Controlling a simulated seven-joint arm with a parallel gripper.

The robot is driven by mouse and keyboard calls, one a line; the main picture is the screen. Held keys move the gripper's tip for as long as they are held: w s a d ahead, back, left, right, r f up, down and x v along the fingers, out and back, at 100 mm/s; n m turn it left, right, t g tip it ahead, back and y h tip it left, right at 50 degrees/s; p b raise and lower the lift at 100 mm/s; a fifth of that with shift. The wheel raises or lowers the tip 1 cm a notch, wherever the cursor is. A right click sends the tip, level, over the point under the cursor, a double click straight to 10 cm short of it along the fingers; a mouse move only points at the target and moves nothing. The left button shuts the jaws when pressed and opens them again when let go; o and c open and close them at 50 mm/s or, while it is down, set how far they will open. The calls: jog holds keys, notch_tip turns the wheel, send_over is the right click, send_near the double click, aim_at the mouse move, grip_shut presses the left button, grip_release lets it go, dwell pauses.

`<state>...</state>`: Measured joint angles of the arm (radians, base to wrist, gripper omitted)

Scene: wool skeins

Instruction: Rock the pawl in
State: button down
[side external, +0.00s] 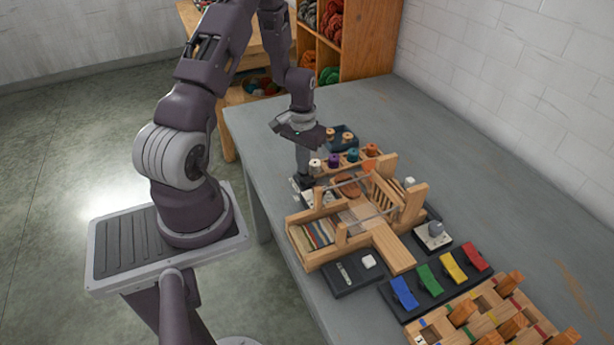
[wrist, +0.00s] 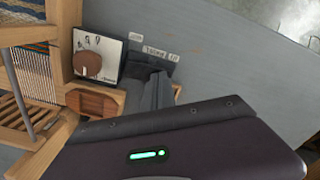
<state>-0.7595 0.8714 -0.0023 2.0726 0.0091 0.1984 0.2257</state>
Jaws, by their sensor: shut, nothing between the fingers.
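My gripper (side external: 304,180) is shut and empty, pointing down at the far left corner of the wooden loom (side external: 292,232). In the wrist view, the narrow fingers (wrist: 158,84) reach down to a dark base (wrist: 165,62) with small white labels along its edge. The pawl cannot be clearly made out; the fingers hide part of this dark base. I cannot tell whether the fingertips touch anything there. The loom also shows at the left of the wrist view (wrist: 62,50).
A white panel with a brown round dial (wrist: 88,64) stands beside the fingers. Thread spools (side external: 334,160) stand behind the loom. Coloured rocker pieces (side external: 428,279) and a pegged wooden rack (side external: 490,318) lie at front right. The table (side external: 480,175) is bare along the wall.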

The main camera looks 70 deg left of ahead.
notch_tip(320, 180, up, 7)
dwell(0.7)
jog(key=d+r+m+t+y, duration=0.1)
jog(key=d+r+m+t, duration=0.15)
jog(key=d+r, duration=1.25)
jog(key=s+d+r+m+t, duration=0.1)
jog(key=s+d+r, duration=0.3)
jog(key=s, duration=0.3)
jog(key=s+d+r+m+t+h, duration=0.1)
jog(key=s+d+r+m+t, duration=0.1)
jog(key=s+d+r, duration=0.3)
jog(key=shift+s+d+r, duration=0.15)
jog(key=shift+s+d, duration=0.5)
jog(key=shift+s, duration=0.3)
